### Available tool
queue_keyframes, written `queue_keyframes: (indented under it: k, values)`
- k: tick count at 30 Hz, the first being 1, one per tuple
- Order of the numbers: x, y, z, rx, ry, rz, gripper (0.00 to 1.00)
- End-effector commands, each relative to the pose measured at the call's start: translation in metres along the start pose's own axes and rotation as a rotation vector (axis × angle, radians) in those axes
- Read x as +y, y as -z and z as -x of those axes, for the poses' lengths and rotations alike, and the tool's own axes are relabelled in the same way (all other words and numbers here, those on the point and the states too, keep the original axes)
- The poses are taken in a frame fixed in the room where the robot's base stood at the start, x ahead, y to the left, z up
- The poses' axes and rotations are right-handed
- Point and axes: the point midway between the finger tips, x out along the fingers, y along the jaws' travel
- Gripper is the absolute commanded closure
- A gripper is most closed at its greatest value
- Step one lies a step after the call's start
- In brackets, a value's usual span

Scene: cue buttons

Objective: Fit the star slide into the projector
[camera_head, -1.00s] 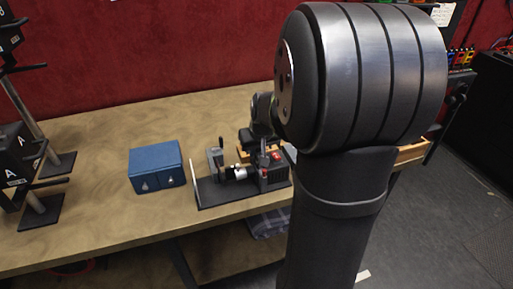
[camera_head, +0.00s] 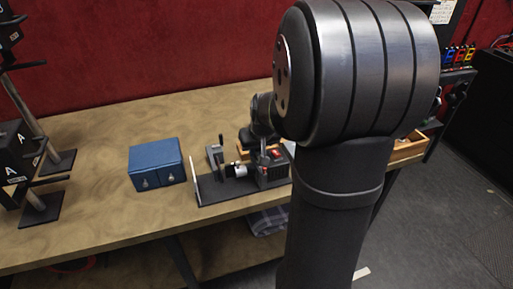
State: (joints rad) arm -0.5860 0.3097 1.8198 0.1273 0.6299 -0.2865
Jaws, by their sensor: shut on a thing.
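The projector (camera_head: 268,173) stands near the table's front edge on a dark base, with a silver lens (camera_head: 238,171) and red parts on top. An upright white panel (camera_head: 195,182) stands at the left end of that base. My gripper (camera_head: 264,155) is partly in view, low over the projector's body. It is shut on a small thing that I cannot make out. My own arm hides the area to the right. I cannot identify the star slide in this view; whether it is the held thing cannot be told.
A blue box (camera_head: 157,165) with two drawer fronts stands left of the projector. A wooden tray (camera_head: 408,150) shows at right behind my arm. Dark stands (camera_head: 40,205) marked A are at far left. The table (camera_head: 100,235) is bare around the blue box.

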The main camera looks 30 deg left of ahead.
Motion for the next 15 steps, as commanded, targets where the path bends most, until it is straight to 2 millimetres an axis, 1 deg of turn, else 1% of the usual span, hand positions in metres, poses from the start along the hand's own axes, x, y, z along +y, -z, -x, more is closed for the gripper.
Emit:
queue_keyframes:
  k: [15]
  values:
    - [-0.0001,-0.0045,-0.0105,0.000,0.000,0.000,1.00]
